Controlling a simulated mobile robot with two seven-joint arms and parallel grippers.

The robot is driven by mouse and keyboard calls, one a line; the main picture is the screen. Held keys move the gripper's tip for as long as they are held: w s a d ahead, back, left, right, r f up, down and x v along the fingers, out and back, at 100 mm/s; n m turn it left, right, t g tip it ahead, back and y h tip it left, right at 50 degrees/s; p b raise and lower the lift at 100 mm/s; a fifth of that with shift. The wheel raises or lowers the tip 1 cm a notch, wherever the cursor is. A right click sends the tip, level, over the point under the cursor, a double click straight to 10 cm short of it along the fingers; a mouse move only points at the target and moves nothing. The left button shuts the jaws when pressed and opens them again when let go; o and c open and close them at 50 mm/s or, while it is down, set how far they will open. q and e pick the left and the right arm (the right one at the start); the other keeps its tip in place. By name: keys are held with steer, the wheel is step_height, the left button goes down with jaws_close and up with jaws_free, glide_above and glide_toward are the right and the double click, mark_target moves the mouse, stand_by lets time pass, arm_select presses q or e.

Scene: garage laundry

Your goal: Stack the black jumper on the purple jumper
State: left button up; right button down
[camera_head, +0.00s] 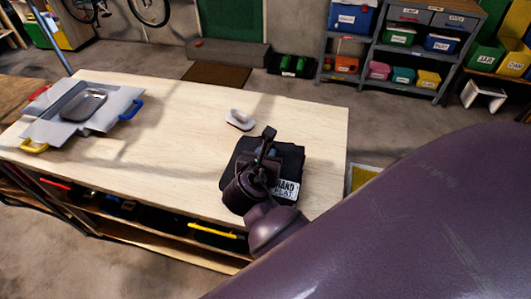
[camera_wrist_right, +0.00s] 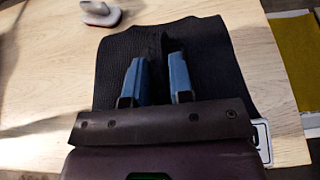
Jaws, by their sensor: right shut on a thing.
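The black jumper (camera_head: 291,158) lies folded on the wooden table near its right end; it also shows in the right wrist view (camera_wrist_right: 215,65). A white label reading "HAND FLAT" (camera_head: 286,189) shows at its front right corner. My right gripper (camera_head: 268,150) is over the middle of the jumper, pointing down. In the right wrist view its two blue fingers (camera_wrist_right: 156,72) are shut on a fold of the black cloth. I cannot make out a purple jumper in either view. My left gripper is not in view.
A white and grey iron-like object (camera_head: 239,119) stands just behind the jumper. A grey board with coloured handles (camera_head: 55,128) carries a metal tray (camera_head: 83,104) at the left. The table middle (camera_head: 165,150) is clear. Shelves with bins (camera_head: 398,63) stand behind.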

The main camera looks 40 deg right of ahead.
steer(key=shift+f, duration=0.2)
steer(key=c, duration=1)
jaws_free()
